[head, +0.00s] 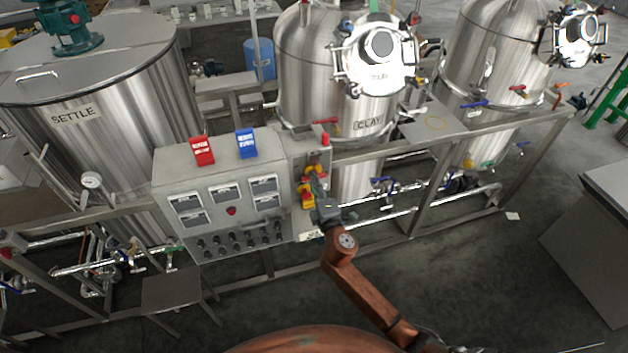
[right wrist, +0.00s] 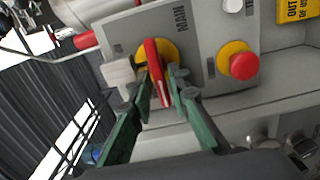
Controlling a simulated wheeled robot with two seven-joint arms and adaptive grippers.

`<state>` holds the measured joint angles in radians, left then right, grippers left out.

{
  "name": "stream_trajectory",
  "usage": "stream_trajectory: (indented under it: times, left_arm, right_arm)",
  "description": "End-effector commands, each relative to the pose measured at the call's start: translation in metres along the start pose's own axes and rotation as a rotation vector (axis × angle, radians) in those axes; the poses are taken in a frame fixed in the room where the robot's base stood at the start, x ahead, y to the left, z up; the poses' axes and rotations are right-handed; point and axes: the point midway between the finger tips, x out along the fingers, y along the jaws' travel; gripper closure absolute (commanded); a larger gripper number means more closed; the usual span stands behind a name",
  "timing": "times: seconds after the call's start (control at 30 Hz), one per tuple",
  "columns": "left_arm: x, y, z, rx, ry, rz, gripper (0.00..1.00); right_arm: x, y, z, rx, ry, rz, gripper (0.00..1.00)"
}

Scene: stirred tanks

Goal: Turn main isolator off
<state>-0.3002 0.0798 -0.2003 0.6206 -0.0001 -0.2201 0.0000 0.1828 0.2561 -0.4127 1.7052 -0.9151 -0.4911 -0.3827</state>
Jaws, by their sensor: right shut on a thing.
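The main isolator is a red rotary handle (right wrist: 154,62) on a round yellow plate (right wrist: 171,50), marked MAIN, on a grey panel. In the right wrist view the handle lies roughly along the line of the MAIN lettering. I cannot read an on or off mark. My right gripper (right wrist: 162,88) has its green fingers on either side of the handle's near end and is shut on it. In the head view the right gripper (head: 322,200) is at the narrow panel right of the control box, partly covering the switches. My left gripper is not in view.
A red mushroom button (right wrist: 243,66) on a yellow ring sits close beside the isolator. The grey control box (head: 169,166) carries red and blue holders. A steel rail (head: 390,150) runs right of the panel, before the CLAY tank (head: 305,90). The SETTLE tank (head: 130,90) stands left.

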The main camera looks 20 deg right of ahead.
Motion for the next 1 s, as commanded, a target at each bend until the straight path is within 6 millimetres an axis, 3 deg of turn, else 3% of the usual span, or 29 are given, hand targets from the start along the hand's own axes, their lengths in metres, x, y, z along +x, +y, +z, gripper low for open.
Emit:
stream_trajectory:
  times: [0.53, 0.57, 0.67, 1.0]
  left_arm:
    - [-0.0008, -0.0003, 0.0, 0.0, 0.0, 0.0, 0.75]
    - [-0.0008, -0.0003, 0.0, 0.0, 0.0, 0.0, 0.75]
    - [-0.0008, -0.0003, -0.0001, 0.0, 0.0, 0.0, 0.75]
    - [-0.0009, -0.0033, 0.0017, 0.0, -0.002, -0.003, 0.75]
  right_arm:
    - [0.0, -0.0008, 0.0, -0.022, 0.0, -0.001, 1.0]
    - [0.0, -0.0008, 0.0, -0.022, 0.0, -0.001, 0.81]
    - [0.0, -0.0008, 0.0, -0.021, 0.0, -0.001, 0.74]
    - [-0.0029, -0.001, 0.0001, -0.021, 0.0, -0.001, 0.73]
